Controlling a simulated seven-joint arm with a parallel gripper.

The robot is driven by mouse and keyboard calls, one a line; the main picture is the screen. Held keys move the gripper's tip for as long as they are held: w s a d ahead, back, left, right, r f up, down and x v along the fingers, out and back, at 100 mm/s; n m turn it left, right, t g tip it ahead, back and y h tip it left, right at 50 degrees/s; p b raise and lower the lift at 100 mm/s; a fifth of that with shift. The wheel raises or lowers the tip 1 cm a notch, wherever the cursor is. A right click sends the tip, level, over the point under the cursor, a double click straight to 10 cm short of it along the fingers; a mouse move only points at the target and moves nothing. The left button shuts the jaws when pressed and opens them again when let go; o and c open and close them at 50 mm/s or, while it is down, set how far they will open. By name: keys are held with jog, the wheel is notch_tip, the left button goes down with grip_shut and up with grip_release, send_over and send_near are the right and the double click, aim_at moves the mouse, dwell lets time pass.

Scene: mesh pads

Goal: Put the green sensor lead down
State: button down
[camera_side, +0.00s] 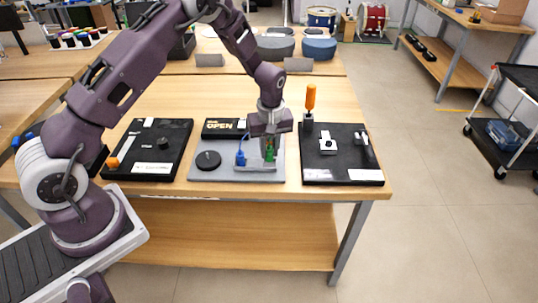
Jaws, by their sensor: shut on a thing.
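My gripper (270,148) points down over the right part of the grey pad (237,174) in the middle of the bench. It is shut on the green sensor lead (270,154), which shows as a small green piece between the fingers. The fingers hide part of it. I cannot tell whether the lead touches the pad. A blue lead (240,158) stands on the same pad, just left of my gripper.
Black pads lie to the left (176,141) and right (343,175). An orange-handled tool (310,98) stands upright close right of my gripper.

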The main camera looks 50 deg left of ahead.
notch_tip(320, 180, down, 2)
jog(key=shift+f, duration=0.1)
jog(key=c, duration=1.3)
grip_release()
jog(key=shift+o, duration=0.2)
